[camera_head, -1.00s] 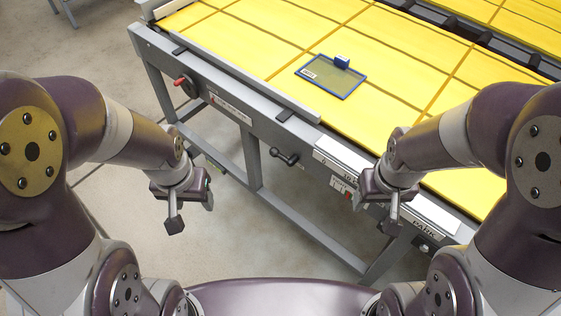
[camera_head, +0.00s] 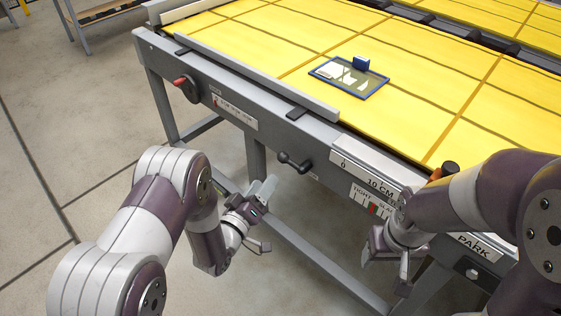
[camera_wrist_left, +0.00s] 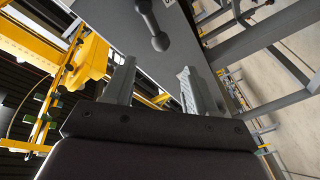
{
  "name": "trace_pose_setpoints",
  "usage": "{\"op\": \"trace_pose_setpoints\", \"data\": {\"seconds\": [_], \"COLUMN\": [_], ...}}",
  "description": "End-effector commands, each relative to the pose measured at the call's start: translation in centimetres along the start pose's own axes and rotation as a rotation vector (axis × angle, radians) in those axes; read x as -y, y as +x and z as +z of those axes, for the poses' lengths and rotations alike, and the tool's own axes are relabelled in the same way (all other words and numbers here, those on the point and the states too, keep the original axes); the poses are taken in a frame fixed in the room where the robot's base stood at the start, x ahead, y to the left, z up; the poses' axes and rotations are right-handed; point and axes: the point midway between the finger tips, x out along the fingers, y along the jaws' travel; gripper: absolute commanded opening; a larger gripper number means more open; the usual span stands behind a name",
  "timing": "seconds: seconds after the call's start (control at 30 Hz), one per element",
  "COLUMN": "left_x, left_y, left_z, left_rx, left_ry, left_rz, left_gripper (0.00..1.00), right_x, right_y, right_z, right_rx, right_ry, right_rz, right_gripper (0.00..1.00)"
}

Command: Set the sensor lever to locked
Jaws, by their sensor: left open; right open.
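A small lever with a red knob (camera_head: 181,82) sits on a dark round hub on the table's front side, at the left in the head view. A label plate (camera_head: 236,111) is beside it; its text is too small to read, so I cannot tell the lever's setting. A dark crank-like handle (camera_head: 295,162) is further right on the same side; it also shows in the left wrist view (camera_wrist_left: 152,24). My left gripper (camera_head: 263,218) is open and empty, below and left of this handle, apart from it. My right gripper (camera_head: 387,268) is open and empty below the table's right front edge.
The yellow-topped table (camera_head: 250,48) has a grey rail (camera_head: 260,80) along its front edge. A blue-framed panel (camera_head: 347,78) lies on top. A red-marked scale and a PARK label (camera_head: 478,245) are at the right front.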

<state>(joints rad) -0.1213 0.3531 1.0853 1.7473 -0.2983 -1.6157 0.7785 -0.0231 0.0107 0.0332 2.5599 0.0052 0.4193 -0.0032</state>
Motion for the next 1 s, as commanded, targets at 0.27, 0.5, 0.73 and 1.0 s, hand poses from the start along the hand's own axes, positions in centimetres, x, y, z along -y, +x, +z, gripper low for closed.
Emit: {"op": "trace_pose_setpoints", "data": {"seconds": [0.27,0.5,0.73,1.0], "left_x": [0.0,0.1,0.1,0.1], "left_y": [7.1,10.0,10.2,10.2], "left_z": [0.0,0.0,0.0,0.0], "left_rx": [-0.001,0.000,0.001,0.002], "left_ry": [0.002,0.003,0.003,0.003], "left_rz": [0.001,-0.001,-0.002,-0.004], "left_gripper": [0.57,0.57,0.57,0.00], "right_x": [0.0,0.0,0.0,0.0], "right_y": [0.0,0.1,0.1,0.1], "right_z": [0.0,0.0,0.0,0.0], "right_rx": [0.000,0.000,0.000,0.000], "right_ry": [0.000,0.000,0.000,0.000], "right_rz": [0.000,0.000,0.000,0.000], "right_gripper": [0.61,0.61,0.61,0.61]}}
